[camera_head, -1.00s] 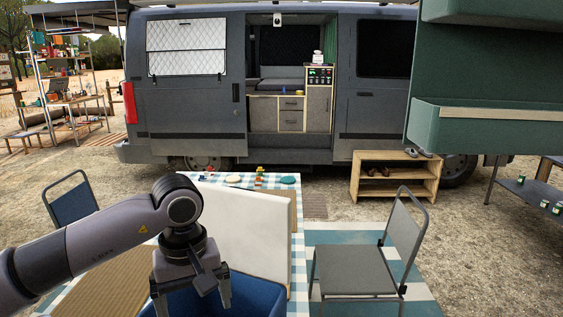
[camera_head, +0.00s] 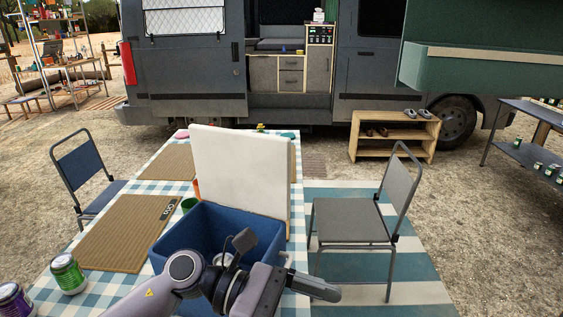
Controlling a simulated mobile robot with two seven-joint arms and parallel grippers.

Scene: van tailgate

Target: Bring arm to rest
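My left arm comes in from the bottom edge, left of centre, and is bent at the wrist. Its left gripper (camera_head: 280,263) is over the front right part of the blue bin (camera_head: 176,240) and points to the right. Its two fingers look spread apart, with nothing visible between them. The arm and gripper hide part of the bin's front and inside. My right gripper is not in view.
The bin stands on a checked-cloth table (camera_head: 88,268) against an upright white board (camera_head: 240,170). A green can (camera_head: 67,274) and a purple can (camera_head: 12,300) are at the front left. A grey chair (camera_head: 350,218) stands right; a blue chair (camera_head: 80,168) stands left.

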